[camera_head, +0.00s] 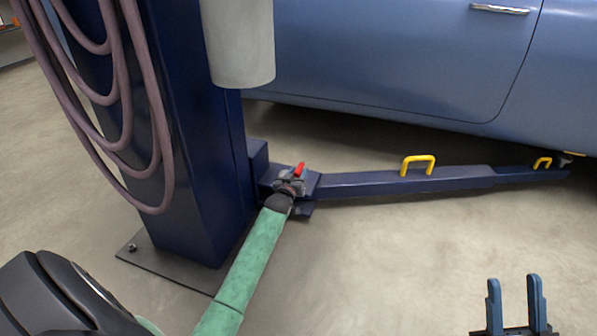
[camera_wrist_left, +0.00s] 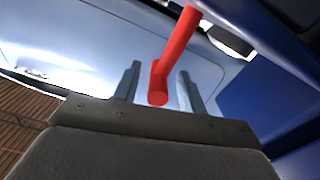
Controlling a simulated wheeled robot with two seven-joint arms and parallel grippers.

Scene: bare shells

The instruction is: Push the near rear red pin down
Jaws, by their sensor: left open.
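The red pin (camera_head: 299,169) stands at the base of the lift's swing arm, beside the dark blue column. My left arm reaches up to it in a green sleeve, and my left gripper (camera_head: 289,182) is right at the pin, small and partly hidden by my wrist. In the left wrist view the red pin (camera_wrist_left: 176,55) shows a bent end between the two spread fingers of my left gripper (camera_wrist_left: 159,67). A gap shows beside the fingers; contact is unclear. My right gripper (camera_head: 515,290) is at the lower right, fingers apart and empty, away from the pin.
The dark blue lift column (camera_head: 205,150) stands at left with hanging mauve hoses (camera_head: 165,150). The blue swing arm (camera_head: 400,182) with a yellow handle (camera_head: 417,160) runs right under the blue car (camera_head: 390,60). Open concrete floor (camera_head: 400,250) lies in front.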

